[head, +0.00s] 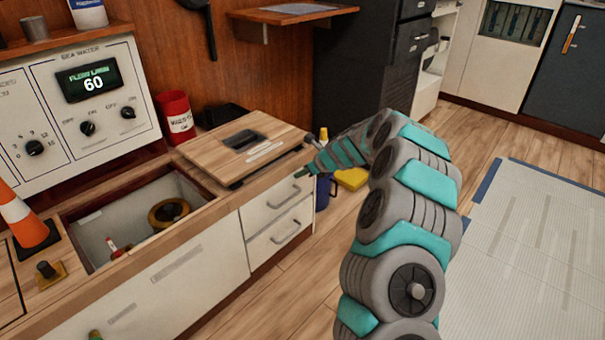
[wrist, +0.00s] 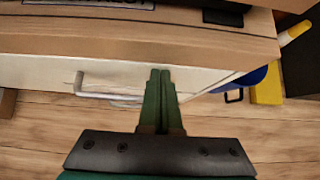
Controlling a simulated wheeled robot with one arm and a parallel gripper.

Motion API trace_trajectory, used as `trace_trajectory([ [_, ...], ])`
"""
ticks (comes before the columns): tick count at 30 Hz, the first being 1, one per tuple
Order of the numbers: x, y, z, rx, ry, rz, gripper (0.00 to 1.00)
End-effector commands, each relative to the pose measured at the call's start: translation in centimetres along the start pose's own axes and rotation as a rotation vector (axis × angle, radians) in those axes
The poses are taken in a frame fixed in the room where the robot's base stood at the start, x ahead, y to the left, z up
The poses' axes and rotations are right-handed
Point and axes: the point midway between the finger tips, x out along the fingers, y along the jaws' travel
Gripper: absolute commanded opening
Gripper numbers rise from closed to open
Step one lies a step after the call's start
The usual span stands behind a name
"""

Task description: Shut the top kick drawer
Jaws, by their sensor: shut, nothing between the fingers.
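The top kick drawer (head: 272,205) is the upper of two white drawers at the right end of the counter, with a grey bar handle. It looks close to flush with the cabinet; I cannot tell whether a small gap is left. In the wrist view its white front (wrist: 50,72) and handle (wrist: 105,95) lie just under the wooden worktop edge. My gripper (head: 302,173) is by the drawer's upper right corner. In the wrist view my gripper (wrist: 160,75) is shut and empty, fingertips over the drawer front, right of the handle. Contact is unclear.
The lower drawer (head: 282,236) sits below. A wooden worktop (head: 205,150) carries a dark flat item. An open bin (head: 95,225) in the counter lies to the left. A blue container (head: 322,190) and yellow item (head: 352,179) stand beyond. Floor ahead is clear.

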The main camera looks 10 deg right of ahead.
Motion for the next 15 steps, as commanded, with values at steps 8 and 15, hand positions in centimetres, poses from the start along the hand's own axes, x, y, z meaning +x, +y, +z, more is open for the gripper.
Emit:
trace_trajectory([
  [8, -1.9, -0.5, -0.9, 0.003, -0.006, -0.008, 0.00],
  [15, -6.4, -0.6, -2.0, -0.001, -0.005, -0.005, 0.00],
])
